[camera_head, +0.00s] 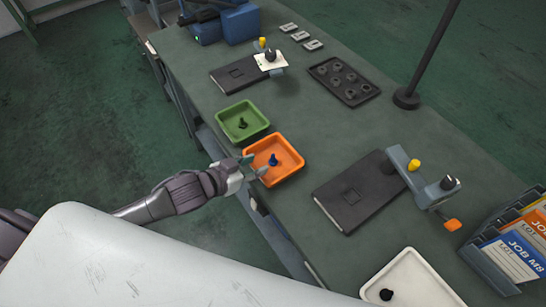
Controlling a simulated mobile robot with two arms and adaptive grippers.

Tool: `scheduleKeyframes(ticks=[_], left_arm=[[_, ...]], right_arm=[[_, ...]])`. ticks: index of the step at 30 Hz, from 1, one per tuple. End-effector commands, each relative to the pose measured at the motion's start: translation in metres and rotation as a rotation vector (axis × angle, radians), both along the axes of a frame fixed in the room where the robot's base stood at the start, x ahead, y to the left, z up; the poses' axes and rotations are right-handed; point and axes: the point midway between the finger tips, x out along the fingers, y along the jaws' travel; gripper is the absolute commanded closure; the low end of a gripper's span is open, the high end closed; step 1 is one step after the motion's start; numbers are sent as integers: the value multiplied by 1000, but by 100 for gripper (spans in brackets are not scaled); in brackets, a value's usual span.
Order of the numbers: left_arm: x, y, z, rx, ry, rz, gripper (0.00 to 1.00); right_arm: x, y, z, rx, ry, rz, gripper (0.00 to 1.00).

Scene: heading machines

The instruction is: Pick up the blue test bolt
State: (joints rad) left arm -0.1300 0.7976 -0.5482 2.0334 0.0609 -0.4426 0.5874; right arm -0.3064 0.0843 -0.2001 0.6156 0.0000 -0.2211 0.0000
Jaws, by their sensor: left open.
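The blue test bolt (273,159) stands in the orange tray (294,170) near the table's left edge. My left gripper (256,166) is open at the tray's left side, with its fingertips reaching over the rim toward the bolt. A gap shows between the fingertips and the bolt, and I see nothing held. My right gripper is not in view.
A green tray (234,110) with a dark bolt sits just behind the orange one. A dark plate (345,205) and a clamp-like fixture (425,180) stand to the right. A white tray (408,271) is at the front. Bench between the trays and the dark part tray (365,99) is clear.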

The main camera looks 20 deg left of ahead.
Motion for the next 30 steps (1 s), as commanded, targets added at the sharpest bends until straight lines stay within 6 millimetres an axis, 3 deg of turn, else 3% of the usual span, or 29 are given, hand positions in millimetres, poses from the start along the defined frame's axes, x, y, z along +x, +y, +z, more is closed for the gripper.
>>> scheduleKeyframes(ticks=[6, 18, 28, 30], left_arm=[[21, -11, -11, -2, -1, 0, 59], [58, -32, -32, -1, -1, 1, 59], [63, -35, -37, 0, -1, 0, 59], [63, -35, -37, 0, -1, 0, 70]], right_arm=[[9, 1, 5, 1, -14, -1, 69], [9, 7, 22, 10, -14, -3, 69], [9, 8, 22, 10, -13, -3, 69], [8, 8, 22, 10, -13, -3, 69]])
